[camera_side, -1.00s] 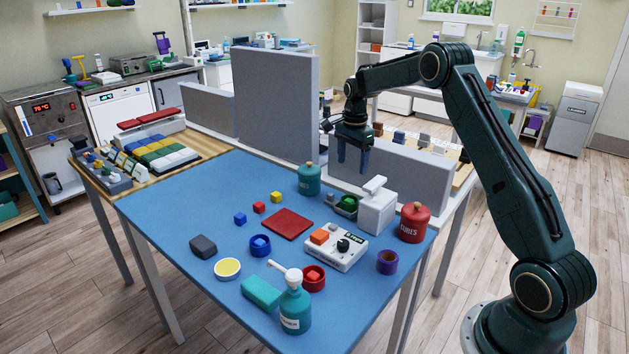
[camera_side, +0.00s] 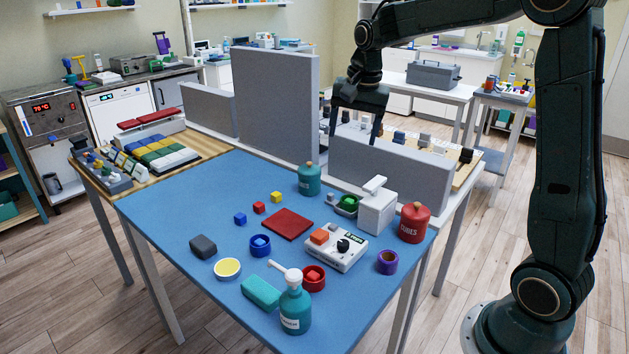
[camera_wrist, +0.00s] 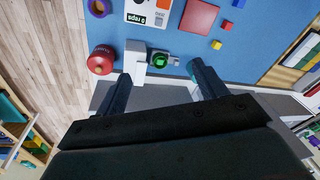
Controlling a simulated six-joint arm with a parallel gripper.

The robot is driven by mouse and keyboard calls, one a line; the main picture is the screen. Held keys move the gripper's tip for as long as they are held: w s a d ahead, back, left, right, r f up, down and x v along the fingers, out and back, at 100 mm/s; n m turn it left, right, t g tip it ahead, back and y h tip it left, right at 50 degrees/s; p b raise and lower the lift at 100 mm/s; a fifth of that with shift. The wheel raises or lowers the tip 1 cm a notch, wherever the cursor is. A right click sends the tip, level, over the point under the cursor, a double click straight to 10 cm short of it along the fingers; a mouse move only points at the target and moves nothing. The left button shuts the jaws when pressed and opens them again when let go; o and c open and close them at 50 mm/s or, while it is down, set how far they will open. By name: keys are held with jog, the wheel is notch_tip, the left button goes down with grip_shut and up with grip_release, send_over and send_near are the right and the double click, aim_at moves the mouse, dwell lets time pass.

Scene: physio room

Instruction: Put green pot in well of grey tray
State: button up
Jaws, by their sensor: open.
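A small round green piece (camera_side: 348,202) sits in a dark dish beside the white dispenser; it also shows in the wrist view (camera_wrist: 160,58). A teal-green lidded jar (camera_side: 309,181) stands at the far edge of the blue mat. I cannot tell for sure which is the green pot. A grey tray-like holder (camera_side: 118,186) with several small items lies on the wooden board at the far left; its wells are too small to make out. My gripper (camera_side: 353,132) is open and empty, raised near the low grey partition, apart from both green things.
Grey partitions (camera_side: 275,105) line the back of the blue mat (camera_side: 190,215). A white dispenser (camera_side: 377,208), red jar (camera_side: 413,222), white control box (camera_side: 336,248) and teal bottle (camera_side: 295,305) stand on it. The mat's left part is mostly clear.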

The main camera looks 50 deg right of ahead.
jog(key=s+a+r+n+t, duration=0.2)
jog(key=s+a+r+n, duration=0.2)
jog(key=s+a+n, duration=0.65)
jog(key=s+a+f+n+t, duration=0.1)
jog(key=s+a+f+n, duration=0.1)
jog(key=s, duration=1.2)
jog(key=shift+a+f+y, duration=0.3)
jog(key=shift+a+f, duration=0.1)
jog(key=shift+f, duration=0.15)
